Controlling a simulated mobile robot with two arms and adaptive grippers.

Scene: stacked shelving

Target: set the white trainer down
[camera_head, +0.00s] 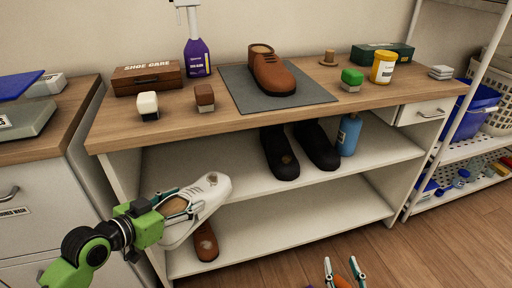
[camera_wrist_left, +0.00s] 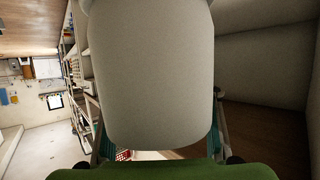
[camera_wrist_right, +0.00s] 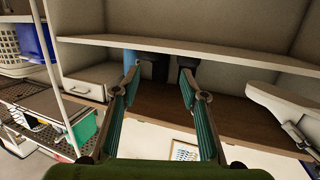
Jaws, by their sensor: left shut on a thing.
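The white trainer (camera_head: 207,196) is held by my left gripper (camera_head: 186,207), which is shut on it at its heel end. The trainer is in front of the lower shelf of the bench, with its toe pointing up and to the right. In the left wrist view the trainer (camera_wrist_left: 150,75) fills the middle, between the fingers. In the right wrist view its pale side (camera_wrist_right: 290,110) shows at the right edge. My right gripper (camera_head: 342,270) is open and empty, low in front of the bench; its spread fingers show in the right wrist view (camera_wrist_right: 158,95).
A brown shoe (camera_head: 205,243) lies on the lower shelf (camera_head: 290,235), close to the trainer. Dark shoes (camera_head: 280,155) and a blue bottle (camera_head: 349,134) stand on the middle shelf (camera_head: 225,160). A brown shoe (camera_head: 270,72) sits on the grey mat (camera_head: 305,95) on top. The lower shelf's right part is clear.

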